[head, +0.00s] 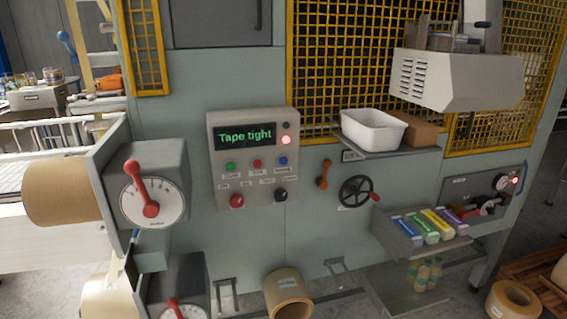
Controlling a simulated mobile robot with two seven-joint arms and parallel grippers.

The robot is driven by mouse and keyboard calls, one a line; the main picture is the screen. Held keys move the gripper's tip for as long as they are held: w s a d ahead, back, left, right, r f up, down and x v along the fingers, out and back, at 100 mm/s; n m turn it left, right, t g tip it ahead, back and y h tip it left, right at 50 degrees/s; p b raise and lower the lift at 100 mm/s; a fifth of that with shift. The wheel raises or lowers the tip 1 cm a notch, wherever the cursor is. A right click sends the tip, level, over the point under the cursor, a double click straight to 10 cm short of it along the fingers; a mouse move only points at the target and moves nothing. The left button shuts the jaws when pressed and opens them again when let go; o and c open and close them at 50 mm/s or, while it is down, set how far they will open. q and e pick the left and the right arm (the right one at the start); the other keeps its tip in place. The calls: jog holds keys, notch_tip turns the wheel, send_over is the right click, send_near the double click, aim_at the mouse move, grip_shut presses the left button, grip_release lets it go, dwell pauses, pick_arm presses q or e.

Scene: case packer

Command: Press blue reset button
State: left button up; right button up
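The control panel (253,190) is a grey box on the front of the pale green machine, near the middle of the head view. Its screen (245,136) reads "Tape tight" in green letters. Below the screen is a row of three small buttons: a green button (230,167), a red button (257,164) and the blue button (283,161) at the right end. A red lamp (286,140) glows to the right of the screen. Lower on the panel are a red knob (237,201) and a black knob (280,195). Neither of my grippers shows in this view.
Left of the panel is a dial with a red lever (139,188). Right of it are a red-orange handle (324,174), a black handwheel (357,191) and a shelf with a white bin (373,130). A tape roll (287,293) sits below. The space before the panel looks clear.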

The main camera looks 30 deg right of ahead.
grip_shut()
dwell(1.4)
